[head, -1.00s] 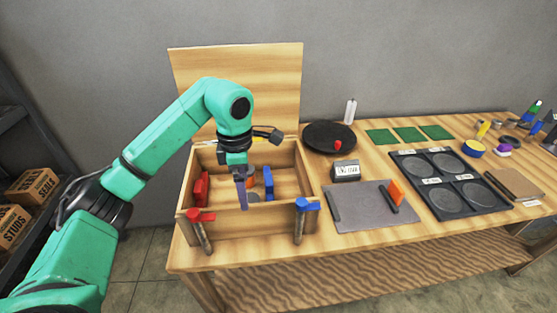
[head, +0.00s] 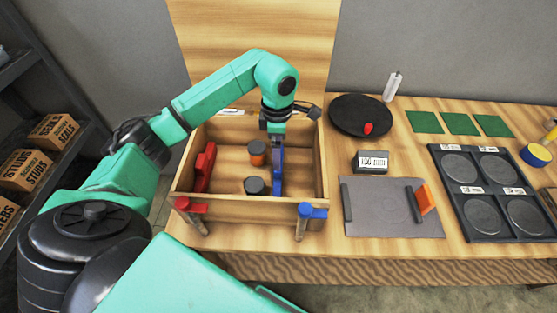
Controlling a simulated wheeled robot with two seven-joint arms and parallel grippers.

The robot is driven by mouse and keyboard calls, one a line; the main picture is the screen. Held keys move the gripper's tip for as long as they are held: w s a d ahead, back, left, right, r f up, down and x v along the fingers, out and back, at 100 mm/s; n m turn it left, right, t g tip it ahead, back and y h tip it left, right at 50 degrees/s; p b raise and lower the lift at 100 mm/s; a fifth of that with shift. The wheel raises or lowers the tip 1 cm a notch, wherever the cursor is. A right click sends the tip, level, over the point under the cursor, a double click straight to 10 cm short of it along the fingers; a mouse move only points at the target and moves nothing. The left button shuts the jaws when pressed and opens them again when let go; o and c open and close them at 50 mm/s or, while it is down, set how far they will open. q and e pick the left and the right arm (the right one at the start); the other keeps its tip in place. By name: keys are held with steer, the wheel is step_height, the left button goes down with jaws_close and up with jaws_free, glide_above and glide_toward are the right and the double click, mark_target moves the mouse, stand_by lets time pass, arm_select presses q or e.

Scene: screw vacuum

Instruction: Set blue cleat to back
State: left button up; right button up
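An open wooden box (head: 250,208) stands at the left of the bench, its lid raised behind. A blue upright piece (head: 281,180), apparently the blue cleat, is inside it towards the right wall. My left gripper (head: 277,168) points down into the box, over or against this blue piece; whether the fingers touch or grip it cannot be told. A blue-headed part (head: 312,211) sits at the front right wall of the box, with a wooden shaft hanging down. My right gripper is not in view.
Inside the box are a red piece (head: 205,167) by the left wall, an orange-and-black round part (head: 257,152) and a dark cylinder (head: 254,186). A red-headed part (head: 189,205) is at the front left. A grey mat (head: 385,215) lies to the right.

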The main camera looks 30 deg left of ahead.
arm_select(q)
step_height(320, 180, down, 7)
steer(key=shift+w+f+p, duration=0.1)
steer(key=shift+f+p, duration=0.05)
steer(key=shift+p, duration=0.45)
